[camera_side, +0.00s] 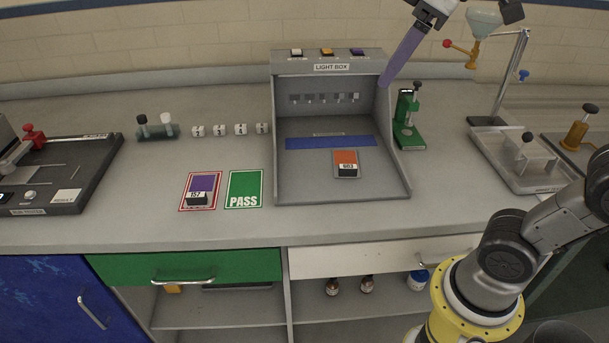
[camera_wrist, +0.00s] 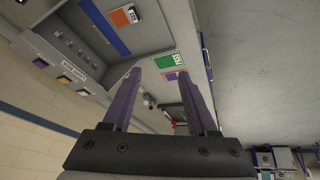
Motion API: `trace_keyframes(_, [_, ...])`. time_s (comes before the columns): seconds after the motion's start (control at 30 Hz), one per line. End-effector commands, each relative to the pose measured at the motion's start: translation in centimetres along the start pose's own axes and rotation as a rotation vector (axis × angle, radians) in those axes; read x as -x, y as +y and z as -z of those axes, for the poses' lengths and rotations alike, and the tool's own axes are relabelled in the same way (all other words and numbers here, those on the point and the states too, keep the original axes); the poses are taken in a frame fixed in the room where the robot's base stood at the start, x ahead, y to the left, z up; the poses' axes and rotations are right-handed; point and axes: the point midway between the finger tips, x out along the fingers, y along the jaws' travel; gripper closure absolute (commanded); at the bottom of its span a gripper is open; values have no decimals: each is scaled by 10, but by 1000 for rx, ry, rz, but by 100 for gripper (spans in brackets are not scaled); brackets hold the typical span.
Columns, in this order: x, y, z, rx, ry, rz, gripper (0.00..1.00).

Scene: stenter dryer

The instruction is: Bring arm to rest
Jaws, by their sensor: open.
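My gripper (camera_wrist: 159,74) shows in the wrist view with its two purple fingers spread apart and nothing between them. In the side view my gripper (camera_side: 386,82) hangs high at the top, with a purple finger slanting down by the right wall of the light box (camera_side: 290,100). It holds nothing there, and part of the hand is cut off by the top edge. An orange swatch labelled 603 (camera_side: 345,162) lies on the light box floor. A purple swatch labelled 157 (camera_side: 202,185) lies on the red-bordered card, beside the green PASS card (camera_side: 245,188).
A green stand (camera_side: 408,125) is right of the light box. A metal stand with a funnel (camera_side: 484,22) rises behind a tray (camera_side: 525,165) at right. Several white dice (camera_side: 219,130) and a dark tester (camera_side: 60,170) are at left. The counter front is largely clear.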

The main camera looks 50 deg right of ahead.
Motion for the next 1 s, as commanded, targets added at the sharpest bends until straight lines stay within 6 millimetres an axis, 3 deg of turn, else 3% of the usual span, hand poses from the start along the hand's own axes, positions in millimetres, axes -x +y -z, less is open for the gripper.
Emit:
trace_keyframes(0.03, [-6, -3, -23, -27, 9, -7, 41])
trace_keyframes(0.2, [-41, -14, -86, -120, 34, -24, 41])
trace_keyframes(0.4, [-90, -26, -137, -208, 29, -25, 41])
trace_keyframes(0.53, [-112, -29, -148, -253, 23, -23, 41])
trace_keyframes(0.63, [-111, -27, -139, -277, 60, -28, 41])
trace_keyframes(1.0, [-111, -27, -139, -277, 60, -28, 41])
